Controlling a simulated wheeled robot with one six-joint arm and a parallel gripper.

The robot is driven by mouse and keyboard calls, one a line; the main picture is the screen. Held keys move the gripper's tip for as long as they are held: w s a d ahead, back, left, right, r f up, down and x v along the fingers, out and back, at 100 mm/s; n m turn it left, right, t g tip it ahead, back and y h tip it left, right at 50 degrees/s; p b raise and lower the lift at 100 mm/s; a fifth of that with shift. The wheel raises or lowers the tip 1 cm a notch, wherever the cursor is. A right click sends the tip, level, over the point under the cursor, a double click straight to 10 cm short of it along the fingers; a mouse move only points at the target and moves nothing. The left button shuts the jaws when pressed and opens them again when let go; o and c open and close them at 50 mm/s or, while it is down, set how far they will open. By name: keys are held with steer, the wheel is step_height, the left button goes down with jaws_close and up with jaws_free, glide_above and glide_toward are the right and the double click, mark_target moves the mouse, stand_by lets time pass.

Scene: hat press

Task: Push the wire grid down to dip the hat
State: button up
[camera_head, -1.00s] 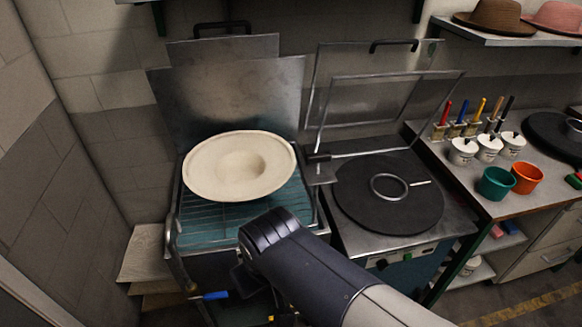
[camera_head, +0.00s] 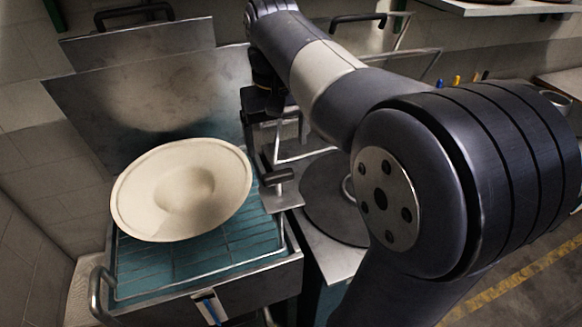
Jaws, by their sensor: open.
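The cream wide-brimmed hat (camera_head: 183,190) lies crown-down or dished on the wire grid (camera_head: 200,262), its brim over the back and left of it. The grid's bars show over teal liquid in the open metal tank (camera_head: 240,281). The hat hides the grid's back part. My gripper (camera_head: 273,135) is open, to the right of and behind the hat, near the tank's right edge. It does not appear to touch the hat or grid.
A black T-shaped handle (camera_head: 280,177) stands at the tank's right edge. A round dark press plate (camera_head: 335,205) is to its right, partly behind my arm. The metal lid (camera_head: 165,100) stands upright behind the hat. A blue-handled tap (camera_head: 208,308) is at the tank front.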

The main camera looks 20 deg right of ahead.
mark_target(278, 174)
step_height(278, 174, down, 10)
steer(key=shift+s+a+f, duration=0.1)
steer(key=shift+c, duration=0.3)
steer(key=c, duration=1.3)
step_height(278, 174, down, 22)
steer(key=b, duration=1.2)
steer(key=shift+b, duration=0.35)
steer(key=shift+f, duration=0.2)
steer(key=shift+s+f, duration=0.1)
steer(key=o, duration=1.2)
steer(key=shift+c, duration=0.2)
steer(key=shift+o, duration=1)
